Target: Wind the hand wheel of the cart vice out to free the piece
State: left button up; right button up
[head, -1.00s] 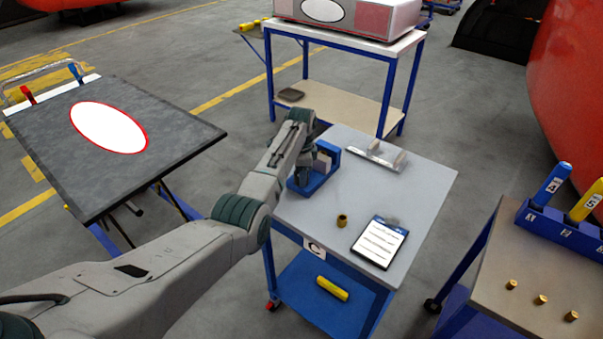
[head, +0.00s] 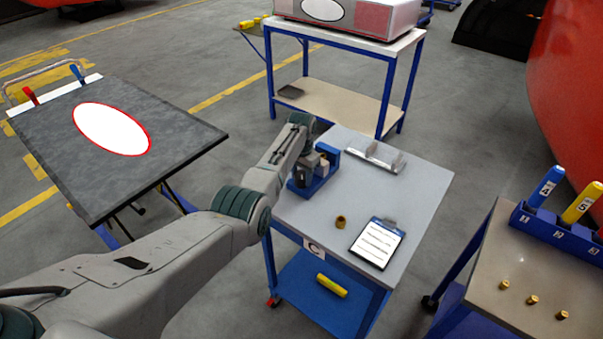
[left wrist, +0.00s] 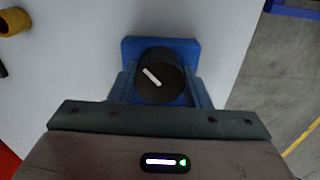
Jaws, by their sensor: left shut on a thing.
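The blue cart vice (head: 322,184) stands on the grey cart top near its left back corner. In the left wrist view, the vice's blue body (left wrist: 160,45) lies under a round black hand wheel (left wrist: 168,80) with a white slanted mark on its face. My left gripper (left wrist: 160,95) is shut on the hand wheel, a finger at each side of it. In the head view, my left gripper (head: 304,166) hides the wheel and part of the vice. The clamped piece cannot be told apart clearly there. My right gripper is not in view.
The cart top (head: 420,185) also carries a metal bracket (head: 375,157), a brass ring (head: 340,222) and a clipboard (head: 377,243). A yellow object (head: 331,286) lies on its lower shelf. A dark tilted panel (head: 60,150) stands left, a side table (head: 490,270) right.

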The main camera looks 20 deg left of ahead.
pick_arm(q)
jog(key=n, duration=0.3)
jog(key=shift+r+n+p, duration=0.15)
jog(key=shift+n+p, duration=0.25)
jog(key=n, duration=0.2)
jog(key=shift+n, duration=0.3)
jog(key=n, duration=0.3)
jog(key=shift+w+n+p, duration=0.1)
jog(key=shift+n+p, duration=0.2)
jog(key=shift+p, duration=0.1)
jog(key=n, duration=0.3)
jog(key=shift+n, duration=0.3)
jog(key=n, duration=0.6)
jog(key=shift+p, duration=0.35)
jog(key=n, duration=0.5)
jog(key=shift+n, duration=0.4)
